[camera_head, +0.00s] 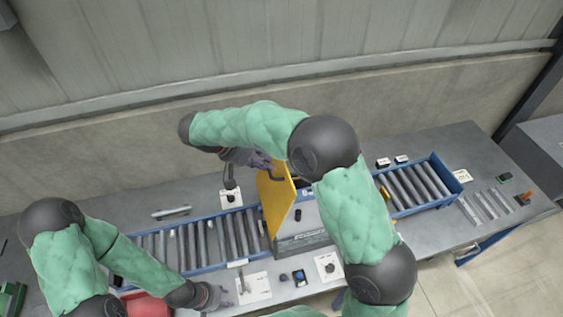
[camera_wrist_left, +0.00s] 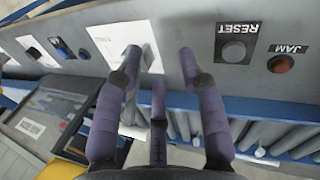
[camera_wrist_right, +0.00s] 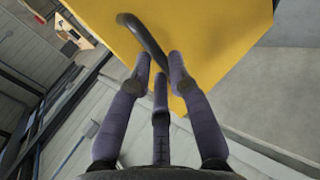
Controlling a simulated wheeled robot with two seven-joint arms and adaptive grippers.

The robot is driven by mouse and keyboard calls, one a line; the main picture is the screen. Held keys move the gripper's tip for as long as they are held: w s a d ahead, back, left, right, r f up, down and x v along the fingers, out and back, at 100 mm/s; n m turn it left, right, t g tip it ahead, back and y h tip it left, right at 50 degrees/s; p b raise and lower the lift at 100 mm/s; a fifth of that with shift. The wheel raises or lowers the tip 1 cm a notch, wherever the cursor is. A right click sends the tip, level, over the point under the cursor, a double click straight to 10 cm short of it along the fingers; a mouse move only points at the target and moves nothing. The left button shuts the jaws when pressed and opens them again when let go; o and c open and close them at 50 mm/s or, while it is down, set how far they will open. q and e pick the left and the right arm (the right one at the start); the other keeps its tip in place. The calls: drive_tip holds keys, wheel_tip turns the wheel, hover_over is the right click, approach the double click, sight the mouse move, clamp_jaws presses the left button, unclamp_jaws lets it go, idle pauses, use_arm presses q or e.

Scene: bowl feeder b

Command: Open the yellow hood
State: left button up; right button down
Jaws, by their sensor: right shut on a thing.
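The yellow hood (camera_head: 276,206) stands raised, its panel close to upright, across the roller conveyor in the head view. It fills much of the right wrist view (camera_wrist_right: 215,50). Its curved black handle (camera_wrist_right: 142,34) runs between the fingertips of my right gripper (camera_wrist_right: 160,63), which is shut on it. In the head view, my right gripper (camera_head: 262,161) is at the hood's upper edge, and my right arm hides the area right of the hood. My left gripper (camera_wrist_left: 161,58) is open and empty, over the front panel with the RESET button (camera_wrist_left: 234,51) and JAM light (camera_wrist_left: 281,64).
The blue-edged roller conveyor (camera_head: 200,269) runs along the grey table (camera_head: 140,203), with more rollers (camera_head: 415,186) at the right. A wall (camera_head: 90,163) stands close behind. White labelled plates (camera_head: 254,288) lie along the front. Loose metal bars lie at the table's right end.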

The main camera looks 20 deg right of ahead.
use_arm(q)
drive_tip(key=shift+a, duration=0.1)
use_arm(e)
drive_tip(key=shift+s+a+f, duration=0.1)
drive_tip(key=shift+a+f, duration=0.2)
drive_tip(key=shift+a, duration=0.6)
drive_tip(key=shift+a+f, duration=0.25)
drive_tip(key=shift+a, duration=0.7)
drive_tip(key=shift+s+a+f, duration=0.1)
drive_tip(key=shift+a+f, duration=0.2)
drive_tip(key=shift+a, duration=0.6)
drive_tip(key=c, duration=1.3)
unclamp_jaws()
drive_tip(key=shift+o, duration=0.8)
drive_tip(key=shift+w+d, duration=0.15)
drive_tip(key=shift+w, duration=0.1)
use_arm(q)
drive_tip(key=shift+w, duration=0.1)
use_arm(e)
drive_tip(key=v, duration=1.2)
drive_tip(key=shift+w, duration=0.15)
